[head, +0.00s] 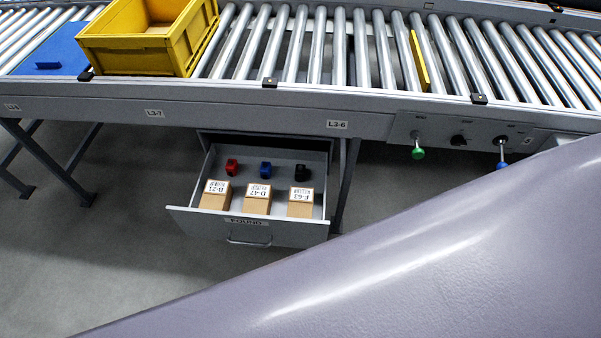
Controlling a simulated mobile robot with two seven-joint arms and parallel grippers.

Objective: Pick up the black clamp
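Neither of my grippers shows in the head view. A large smooth grey-purple surface fills the lower right and hides the floor there.
Two more labelled boxes (257,204) stand in the drawer's front row. The roller conveyor (300,50) runs above and behind the drawer, bearing a yellow crate (140,53). Green (418,153) and blue knobs hang at its right front. Floor (110,245) left of the drawer is clear.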

